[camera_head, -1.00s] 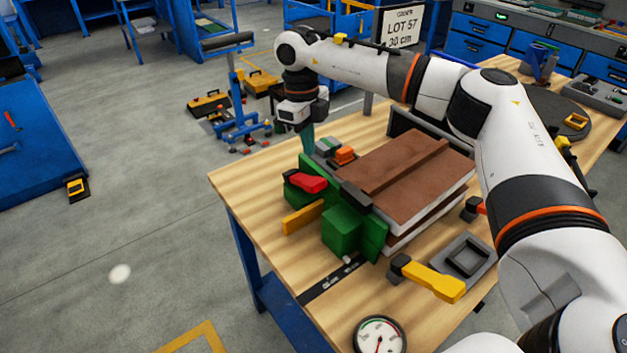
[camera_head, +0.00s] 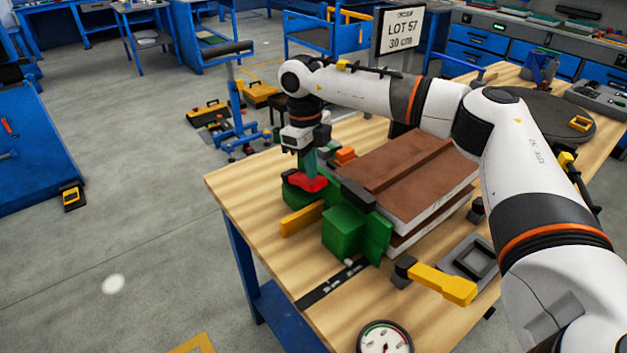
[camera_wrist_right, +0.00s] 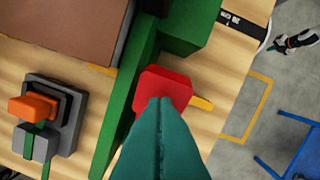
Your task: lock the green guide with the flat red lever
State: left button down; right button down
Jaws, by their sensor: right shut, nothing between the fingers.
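The green guide (camera_head: 343,232) stands along the near-left side of the brown-topped panel (camera_head: 413,165) on the wooden table. The flat red lever (camera_head: 307,184) lies on the guide's far-left part, and its red end also shows in the right wrist view (camera_wrist_right: 165,84). My right gripper (camera_head: 309,180) is shut and empty, pointing down at the red lever. In the right wrist view its teal fingers (camera_wrist_right: 164,112) overlap the lever's end; whether they touch it I cannot tell. My left gripper is not in view.
A yellow bar (camera_head: 301,219) sticks out beside the green guide. An orange-topped grey clamp (camera_wrist_right: 48,118) is close to the gripper. A yellow-handled lever (camera_head: 443,284), a grey square frame (camera_head: 467,262) and a dial gauge (camera_head: 384,338) are at the front right.

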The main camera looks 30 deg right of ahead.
aim_at(311, 180)
jog(key=shift+s+f+b, duration=0.1)
jog(key=shift+f+b, duration=0.95)
jog(key=shift+f, duration=0.9)
jog(key=shift+w, duration=0.2)
jog(key=shift+w+a+r+p, duration=0.55)
jog(key=shift+w+p, duration=0.1)
jog(key=shift+w, duration=0.15)
jog(key=shift+w+a, duration=0.2)
jog(key=shift+w, duration=0.25)
jog(key=shift+d, duration=0.1)
